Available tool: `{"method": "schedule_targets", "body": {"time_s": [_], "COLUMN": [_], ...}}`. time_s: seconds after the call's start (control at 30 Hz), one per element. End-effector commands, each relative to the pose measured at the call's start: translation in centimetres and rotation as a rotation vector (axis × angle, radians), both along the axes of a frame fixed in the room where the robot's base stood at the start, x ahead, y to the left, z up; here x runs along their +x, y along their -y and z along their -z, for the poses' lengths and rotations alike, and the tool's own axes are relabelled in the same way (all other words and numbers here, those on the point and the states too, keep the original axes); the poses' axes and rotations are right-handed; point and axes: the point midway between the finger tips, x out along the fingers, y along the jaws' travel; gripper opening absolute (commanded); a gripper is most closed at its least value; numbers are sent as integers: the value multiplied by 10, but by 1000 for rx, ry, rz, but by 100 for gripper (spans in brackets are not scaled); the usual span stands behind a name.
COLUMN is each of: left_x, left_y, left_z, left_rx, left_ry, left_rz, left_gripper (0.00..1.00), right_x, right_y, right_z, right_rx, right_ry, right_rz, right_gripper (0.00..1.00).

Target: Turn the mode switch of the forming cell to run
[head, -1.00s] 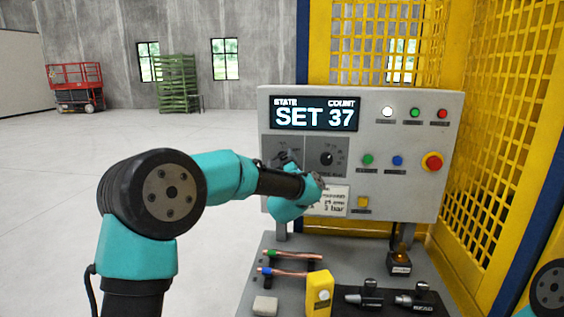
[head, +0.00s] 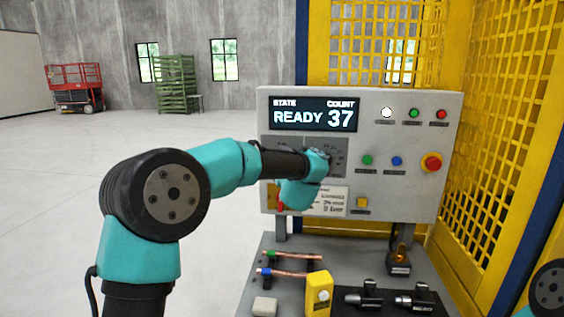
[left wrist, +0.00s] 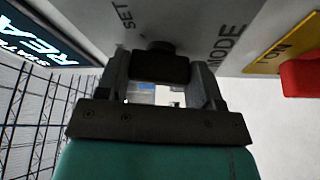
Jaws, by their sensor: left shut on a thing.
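The forming cell's panel (head: 408,190) stands ahead, and its display (head: 313,114) reads READY with count 37. In the left wrist view, the dark mode switch knob (left wrist: 160,66) sits between the fingers of my left gripper (left wrist: 160,76), which is shut on it. The words SET and MODE show beside the knob; its pointer and the run mark cannot be made out. In the head view, my left wrist covers the knob and most of the dial plate (head: 340,144). My right gripper is out of view.
A red handle (left wrist: 302,76) on a yellow plate (left wrist: 272,52) is close to the left gripper. Push buttons and a red emergency stop (head: 432,162) are on the panel's right. Below lie copper tubes (head: 292,273) and a yellow block (head: 318,292). Yellow mesh (head: 500,140) closes the right side.

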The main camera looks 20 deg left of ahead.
Motion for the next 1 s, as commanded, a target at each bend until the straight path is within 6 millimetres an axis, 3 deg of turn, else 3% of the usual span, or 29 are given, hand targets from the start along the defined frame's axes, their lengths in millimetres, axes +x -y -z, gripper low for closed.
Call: {"method": "schedule_targets", "body": {"time_s": [0.4,0.97,1.0], "left_x": [0,0,0], "left_y": [0,1,1], "left_z": [-2,-2,-1], "left_rx": [-265,-314,-313], "left_ry": [42,49,49], "left_rz": [1,1,1], "left_gripper": [37,37,62], "right_x": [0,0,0], "right_y": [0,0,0], "right_z": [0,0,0], "right_rx": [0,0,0], "right_ry": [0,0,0], "right_rz": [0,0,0], "right_gripper": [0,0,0]}}
